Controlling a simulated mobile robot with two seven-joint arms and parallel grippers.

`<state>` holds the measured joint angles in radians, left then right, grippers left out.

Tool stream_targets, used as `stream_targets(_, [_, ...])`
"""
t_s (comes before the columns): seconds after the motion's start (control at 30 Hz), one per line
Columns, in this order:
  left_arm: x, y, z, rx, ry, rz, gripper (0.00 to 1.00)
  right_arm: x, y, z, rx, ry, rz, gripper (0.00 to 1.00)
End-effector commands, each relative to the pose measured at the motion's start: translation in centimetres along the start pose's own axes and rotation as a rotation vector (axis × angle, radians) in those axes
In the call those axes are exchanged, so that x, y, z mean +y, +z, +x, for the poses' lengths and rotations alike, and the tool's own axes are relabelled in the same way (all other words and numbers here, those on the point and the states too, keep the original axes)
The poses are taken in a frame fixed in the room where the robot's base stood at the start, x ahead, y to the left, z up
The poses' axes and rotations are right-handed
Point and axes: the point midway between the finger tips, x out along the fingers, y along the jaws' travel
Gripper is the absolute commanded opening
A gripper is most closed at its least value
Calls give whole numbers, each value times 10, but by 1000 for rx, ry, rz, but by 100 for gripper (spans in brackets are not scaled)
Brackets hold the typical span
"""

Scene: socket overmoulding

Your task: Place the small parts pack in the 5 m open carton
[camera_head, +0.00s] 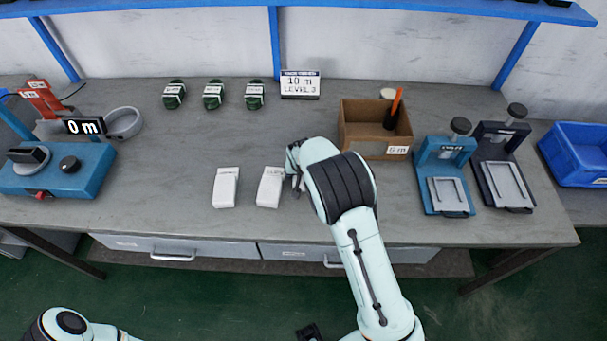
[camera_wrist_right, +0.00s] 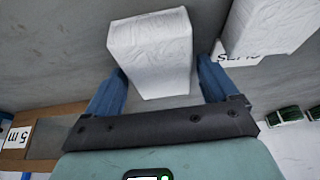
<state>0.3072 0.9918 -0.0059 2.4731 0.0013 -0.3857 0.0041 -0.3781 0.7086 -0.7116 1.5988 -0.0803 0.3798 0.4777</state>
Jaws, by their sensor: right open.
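Two white packs stand side by side on the bench, a left one (camera_head: 226,188) and a right one (camera_head: 270,188). Their labels are too small to read in the head view. My right gripper (camera_head: 294,178) is at the right pack, partly hidden by its own wrist. In the right wrist view the open fingers (camera_wrist_right: 160,88) are on either side of this pack (camera_wrist_right: 152,50), and gaps seem to show. The other pack (camera_wrist_right: 270,28) has a partly visible label there. The brown open carton (camera_head: 362,148), labelled 5 m, stands behind and right of the gripper. My left gripper is out of view.
An orange-and-black tool stands in the carton. Several green coils (camera_head: 213,95) and a "10 m LEVEL 3" sign (camera_head: 300,85) are at the back. Blue (camera_head: 445,180) and dark (camera_head: 503,170) press-like fixtures stand right, a blue device (camera_head: 60,170) left.

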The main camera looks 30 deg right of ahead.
Motion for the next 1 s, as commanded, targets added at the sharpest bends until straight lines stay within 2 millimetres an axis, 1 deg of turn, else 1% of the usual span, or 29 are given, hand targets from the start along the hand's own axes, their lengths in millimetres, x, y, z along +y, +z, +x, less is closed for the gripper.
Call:
stream_targets(0.57, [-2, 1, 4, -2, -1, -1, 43, 0, 2, 4, -1, 0, -1, 87])
stream_targets(0.7, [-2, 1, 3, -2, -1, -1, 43, 0, 2, 4, -1, 0, -1, 48])
stream_targets(0.77, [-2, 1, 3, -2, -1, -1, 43, 0, 2, 3, 0, 0, -1, 47])
stream_targets(0.8, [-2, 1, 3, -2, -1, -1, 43, 0, 2, 3, 0, 0, -1, 42])
stream_targets(1.0, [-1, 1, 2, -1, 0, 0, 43, 0, 1, 2, 0, 0, -1, 42])
